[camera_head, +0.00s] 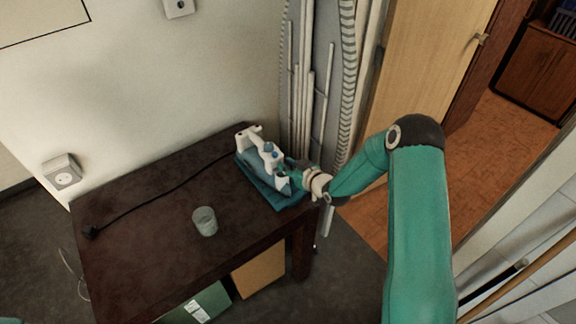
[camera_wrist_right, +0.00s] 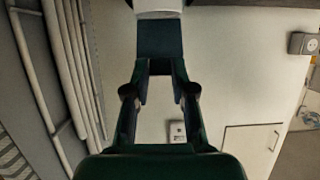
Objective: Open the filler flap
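A steam iron with white and blue upper parts (camera_head: 270,155) lies on a teal base (camera_head: 280,200) at the right end of the dark table. The filler flap is too small to make out in the head view. My right gripper (camera_head: 288,173) is at the near right end of the iron, close to or touching it.
A clear glass (camera_head: 204,221) stands on the dark table (camera_head: 140,230), left of the iron. A black cord (camera_head: 165,193) ends in a plug (camera_head: 91,231) at the left. An ironing board (camera_head: 320,80) and pipes stand behind the iron. The table's front left is clear.

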